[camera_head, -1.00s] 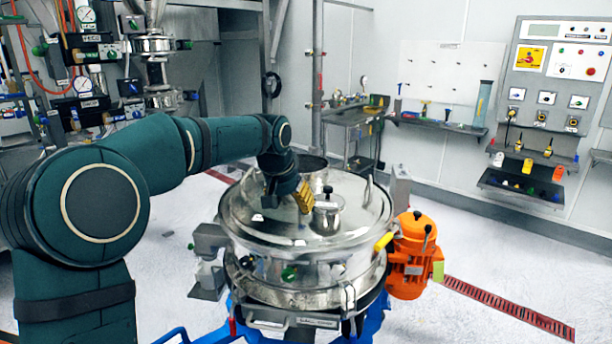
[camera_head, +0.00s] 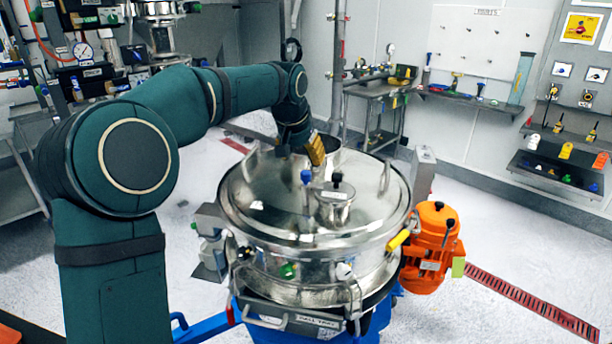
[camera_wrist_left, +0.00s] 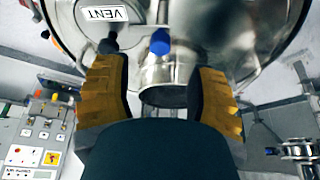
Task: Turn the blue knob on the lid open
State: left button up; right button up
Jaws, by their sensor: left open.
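The blue knob (camera_head: 306,177) stands upright on the shiny metal lid (camera_head: 262,205) of the sifter, just left of a small capped metal pot (camera_head: 335,205). In the left wrist view the blue knob (camera_wrist_left: 160,42) shows beyond and between the fingers, near a VENT label (camera_wrist_left: 105,14). My left gripper (camera_head: 316,150) is behind and slightly above the knob in the head view. My right gripper is in neither view.
An orange motor (camera_head: 432,248) is fixed to the sifter's right side. A round opening with a raised rim (camera_head: 352,160) is behind my gripper on the lid. Upright handles stand around the lid's edge. A steel cart (camera_head: 375,95) stands at the back wall.

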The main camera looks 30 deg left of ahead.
aim_at(306, 172)
pick_arm(q)
jog(key=x, duration=0.6)
jog(key=shift+w+f+b, duration=0.15)
jog(key=shift+f+b, duration=0.1)
jog(key=shift+b, duration=0.1)
grip_shut()
